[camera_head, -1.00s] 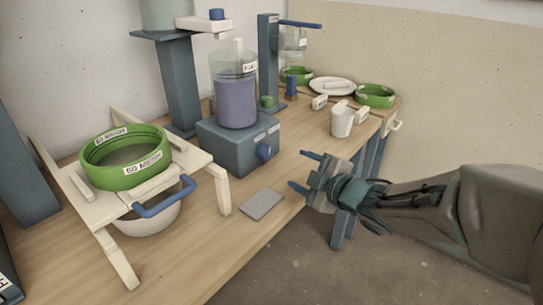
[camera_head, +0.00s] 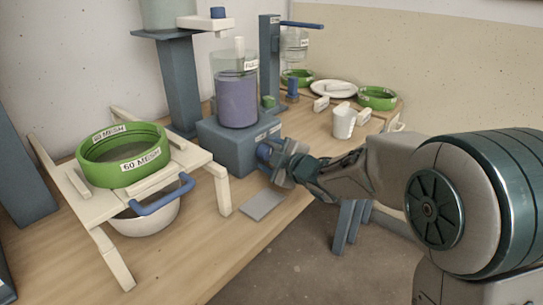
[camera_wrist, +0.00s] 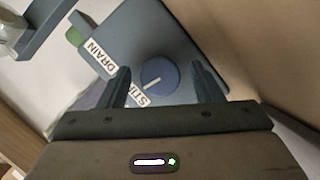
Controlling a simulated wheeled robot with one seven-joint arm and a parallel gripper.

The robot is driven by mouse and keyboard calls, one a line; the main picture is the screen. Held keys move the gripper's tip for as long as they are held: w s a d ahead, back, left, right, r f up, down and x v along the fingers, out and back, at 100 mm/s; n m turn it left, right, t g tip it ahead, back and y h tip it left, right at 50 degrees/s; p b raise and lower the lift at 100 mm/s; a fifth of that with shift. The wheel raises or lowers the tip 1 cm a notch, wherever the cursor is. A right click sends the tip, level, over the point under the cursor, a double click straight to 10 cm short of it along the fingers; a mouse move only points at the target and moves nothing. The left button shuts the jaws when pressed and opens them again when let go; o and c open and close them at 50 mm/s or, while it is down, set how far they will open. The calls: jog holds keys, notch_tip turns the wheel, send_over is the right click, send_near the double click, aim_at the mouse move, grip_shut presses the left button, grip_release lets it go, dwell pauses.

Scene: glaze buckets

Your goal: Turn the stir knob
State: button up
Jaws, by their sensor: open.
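The stir knob (camera_wrist: 158,76) is a round blue dial with a pale pointer line, on the front of the blue-grey base box (camera_head: 226,146). In the wrist view it sits between the two open fingers of my gripper (camera_wrist: 162,88), with a gap on each side. A STIR label, partly covered by a finger, is beside it. In the head view my gripper (camera_head: 272,160) is at the front of the box and largely hides the knob. A clear vessel (camera_head: 237,98) with purple liquid stands on the box.
A green 60 mesh sieve (camera_head: 120,170) rests on a cream stand over a white bowl (camera_head: 145,218) at left. A grey plate (camera_head: 263,204) lies below my gripper. A white cup (camera_head: 343,121), green sieves and a white dish (camera_head: 333,89) stand farther back.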

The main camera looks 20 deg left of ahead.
jog(key=shift+c, duration=0.3)
jog(key=c, duration=0.9)
jog(key=shift+r+p, duration=0.1)
jog(key=shift+p, duration=0.4)
